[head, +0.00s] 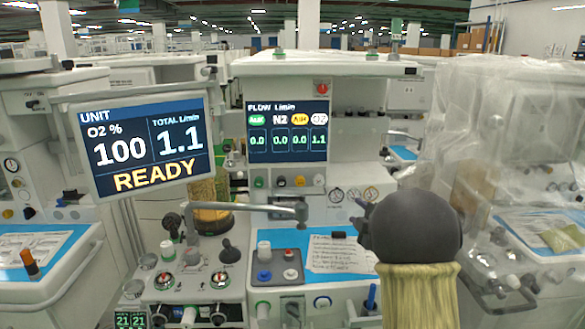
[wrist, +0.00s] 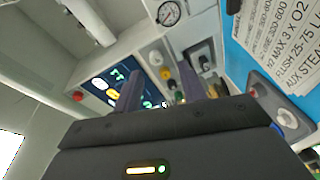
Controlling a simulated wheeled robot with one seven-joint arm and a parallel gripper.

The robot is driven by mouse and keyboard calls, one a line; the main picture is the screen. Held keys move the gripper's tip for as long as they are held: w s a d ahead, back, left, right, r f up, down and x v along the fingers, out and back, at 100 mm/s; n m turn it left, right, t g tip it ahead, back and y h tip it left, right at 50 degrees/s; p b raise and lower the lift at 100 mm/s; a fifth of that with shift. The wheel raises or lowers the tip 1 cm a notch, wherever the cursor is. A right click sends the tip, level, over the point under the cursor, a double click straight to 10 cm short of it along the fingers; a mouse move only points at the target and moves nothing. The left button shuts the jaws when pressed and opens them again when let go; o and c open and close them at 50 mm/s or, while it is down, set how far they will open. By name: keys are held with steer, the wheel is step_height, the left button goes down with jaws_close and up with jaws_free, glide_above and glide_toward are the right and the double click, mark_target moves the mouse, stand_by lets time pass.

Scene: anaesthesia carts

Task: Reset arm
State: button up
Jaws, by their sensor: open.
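My gripper (wrist: 163,90) shows in the wrist view with two dark fingers standing apart and nothing between them. In the head view my arm rises at the lower right, and its dark rounded end covers part of the middle anaesthesia cart (head: 300,72). My gripper's dark tip (head: 363,210) shows at the left of that rounded end, in front of the cart's gauges. The fingers point toward the cart's front panel in the wrist view. I cannot tell how far they are from it, and no contact shows.
A tilted monitor (head: 145,145) reading READY stands at the left. A flow screen (head: 287,130) is on the cart. Knobs and a printed sheet (head: 340,254) lie below. A plastic-wrapped cart (head: 490,130) stands at the right.

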steer(key=s+a+f+m+g+h, duration=0.1)
steer(key=s+a+f+m+g, duration=0.35)
steer(key=s, duration=0.75)
steer(key=s+a+f+m+g+h, duration=0.1)
steer(key=s+f+m+g, duration=0.5)
steer(key=s, duration=0.5)
steer(key=s+a+f+m+g+h, duration=0.1)
steer(key=s+a+f+m+g, duration=0.2)
steer(key=s+m, duration=0.65)
step_height(320, 180, up, 17)
steer(key=s+n+p, duration=0.1)
steer(key=n+p, duration=0.1)
steer(key=p, duration=1.5)
steer(key=shift+s+f, duration=0.15)
steer(key=shift+s, duration=0.15)
steer(key=shift+d, duration=0.1)
steer(key=shift+c, duration=0.3)
stand_by(0.4)
steer(key=shift+w, duration=0.1)
